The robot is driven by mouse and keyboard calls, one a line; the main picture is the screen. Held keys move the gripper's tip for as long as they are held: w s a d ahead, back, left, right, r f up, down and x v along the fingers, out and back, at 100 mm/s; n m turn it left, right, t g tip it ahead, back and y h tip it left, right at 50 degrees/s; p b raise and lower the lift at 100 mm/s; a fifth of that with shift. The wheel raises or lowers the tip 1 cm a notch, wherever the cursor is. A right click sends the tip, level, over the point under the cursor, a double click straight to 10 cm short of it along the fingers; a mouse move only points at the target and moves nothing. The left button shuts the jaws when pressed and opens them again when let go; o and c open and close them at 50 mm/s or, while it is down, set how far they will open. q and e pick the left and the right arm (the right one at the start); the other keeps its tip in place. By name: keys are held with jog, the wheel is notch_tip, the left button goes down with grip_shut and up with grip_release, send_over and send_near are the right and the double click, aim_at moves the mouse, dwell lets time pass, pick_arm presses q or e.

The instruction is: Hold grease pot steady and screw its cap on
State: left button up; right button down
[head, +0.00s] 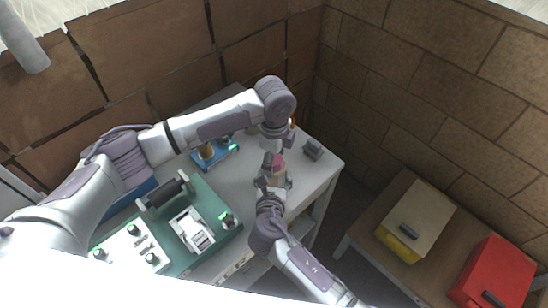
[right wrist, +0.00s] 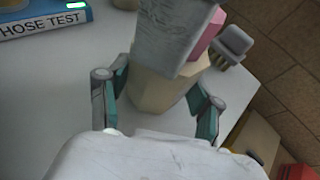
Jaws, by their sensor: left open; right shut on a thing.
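The beige faceted grease pot (right wrist: 158,88) stands between the teal-padded fingers of my right gripper (right wrist: 158,105), which is shut on it. In the head view the pot (head: 280,174) is partly hidden by my right gripper (head: 272,183). A pink part, apparently the cap (right wrist: 209,36), is at the top of the pot; it also shows in the head view (head: 278,161). My left gripper (head: 272,160) is open and comes down from above right at the pot's top. Its grey finger (right wrist: 172,38) covers much of the pot's top, so I cannot tell how the cap sits.
A blue "HOSE TEST" box (right wrist: 42,22) lies left of the pot. A small grey block (head: 313,148) is on the white table (head: 326,164) near its right edge. A green-based machine (head: 190,225) stands front left. A brown side table holds yellow (head: 402,245) and red (head: 492,272) boxes.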

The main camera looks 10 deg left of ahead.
pick_arm(q)
jog(key=shift+r, duration=2.25)
jog(key=shift+c, duration=0.2)
jog(key=n, duration=0.2)
jog(key=r+n, duration=0.1)
jog(key=n, duration=0.3)
jog(key=shift+r, duration=0.4)
jog(key=n, duration=0.2)
jog(key=r+n, duration=0.1)
jog(key=n, duration=0.4)
jog(key=shift+r, duration=0.35)
jog(key=shift+f, duration=0.15)
jog(key=shift+f, duration=3.9)
